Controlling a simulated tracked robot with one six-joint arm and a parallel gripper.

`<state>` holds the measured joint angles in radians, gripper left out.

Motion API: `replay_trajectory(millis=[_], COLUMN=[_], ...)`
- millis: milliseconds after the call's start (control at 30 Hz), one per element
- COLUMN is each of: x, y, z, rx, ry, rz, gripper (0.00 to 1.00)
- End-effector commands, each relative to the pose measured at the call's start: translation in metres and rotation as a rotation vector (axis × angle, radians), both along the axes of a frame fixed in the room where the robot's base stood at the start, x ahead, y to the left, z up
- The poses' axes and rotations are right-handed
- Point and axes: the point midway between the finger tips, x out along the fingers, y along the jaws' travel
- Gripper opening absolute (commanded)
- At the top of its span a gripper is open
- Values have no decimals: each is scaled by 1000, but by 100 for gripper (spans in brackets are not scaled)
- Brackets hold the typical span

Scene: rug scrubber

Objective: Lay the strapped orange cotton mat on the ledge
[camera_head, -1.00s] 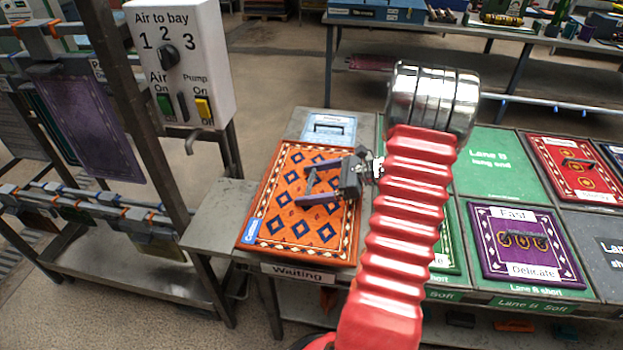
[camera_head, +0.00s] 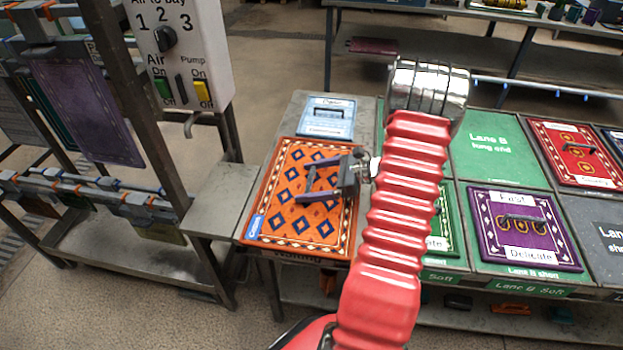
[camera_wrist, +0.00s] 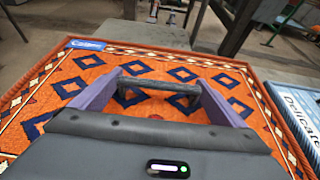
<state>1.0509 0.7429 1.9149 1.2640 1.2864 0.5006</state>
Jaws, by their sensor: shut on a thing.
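The orange mat (camera_head: 302,232) has blue diamonds, a pale patterned border and a small blue label. My gripper (camera_head: 320,180) is over its middle. In the wrist view, the purple fingers (camera_wrist: 163,98) are at the two ends of a dark handle strap (camera_wrist: 160,83), shut on it, with the orange mat (camera_wrist: 60,130) spread flat beneath. The mat's near edge covers most of the Waiting label on the table front. Whether a gap lies under the mat is hidden. A bare grey ledge (camera_head: 222,193) adjoins the mat's left side.
A light blue mat (camera_head: 326,117) lies just behind the orange one. A rack with a hanging purple mat (camera_head: 88,110) and a white control box (camera_head: 185,55) stand at left. Green lanes with a purple mat (camera_head: 522,232) and a red mat (camera_head: 570,150) are at right.

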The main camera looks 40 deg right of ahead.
Motion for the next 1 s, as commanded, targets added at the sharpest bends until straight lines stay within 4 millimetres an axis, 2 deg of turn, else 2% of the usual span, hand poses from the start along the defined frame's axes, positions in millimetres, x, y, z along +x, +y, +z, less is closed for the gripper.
replay_trajectory(millis=[1000], x=[1], y=[0], z=[-10], rx=[0], ry=[-1], rz=[1], gripper=[58])
